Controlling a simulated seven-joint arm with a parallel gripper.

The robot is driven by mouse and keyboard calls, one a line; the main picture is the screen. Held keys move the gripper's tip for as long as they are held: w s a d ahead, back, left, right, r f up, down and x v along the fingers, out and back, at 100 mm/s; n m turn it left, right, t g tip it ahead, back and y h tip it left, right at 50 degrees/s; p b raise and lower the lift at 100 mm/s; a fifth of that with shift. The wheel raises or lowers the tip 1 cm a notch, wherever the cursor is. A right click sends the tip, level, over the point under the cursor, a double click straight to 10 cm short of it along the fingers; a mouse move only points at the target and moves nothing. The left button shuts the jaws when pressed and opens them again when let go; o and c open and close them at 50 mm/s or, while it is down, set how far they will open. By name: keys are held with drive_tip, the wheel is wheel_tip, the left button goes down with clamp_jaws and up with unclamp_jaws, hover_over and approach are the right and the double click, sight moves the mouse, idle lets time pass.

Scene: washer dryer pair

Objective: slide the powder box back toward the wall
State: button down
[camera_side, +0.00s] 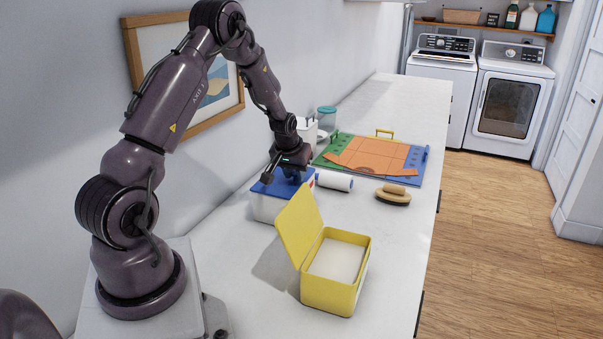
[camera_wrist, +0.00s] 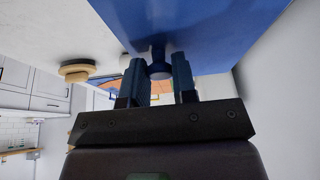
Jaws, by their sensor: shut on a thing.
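An open yellow box (camera_side: 335,285) stands on the counter at the front, its lid (camera_side: 299,228) tilted up on the left. It is filled with something white that looks like powder. Behind it, nearer the wall, stands a white box (camera_side: 268,208) with a flat blue lid (camera_side: 262,187). My gripper (camera_side: 288,175) is over this blue lid, apart from the yellow box. In the wrist view my gripper (camera_wrist: 158,75) is shut on a small blue knob (camera_wrist: 159,69) on the lid (camera_wrist: 205,28). The lid appears to sit on the white box.
A white roll (camera_side: 335,181) lies right of the blue-lidded box, and a wooden brush (camera_side: 393,195) is further right. A green and orange board (camera_side: 375,156) and a jar (camera_side: 326,119) are behind. The wall runs along the left. The counter (camera_side: 235,260) left of the yellow box is bare.

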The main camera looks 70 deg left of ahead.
drive_tip(key=shift+s+a, duration=0.1)
drive_tip(key=c, duration=0.8)
unclamp_jaws()
drive_tip(key=shift+r, duration=0.1)
drive_tip(key=v, duration=1.2)
drive_tip(key=shift+s+d+r, duration=0.15)
drive_tip(key=shift+d+r, duration=0.05)
drive_tip(key=shift+r, duration=0.15)
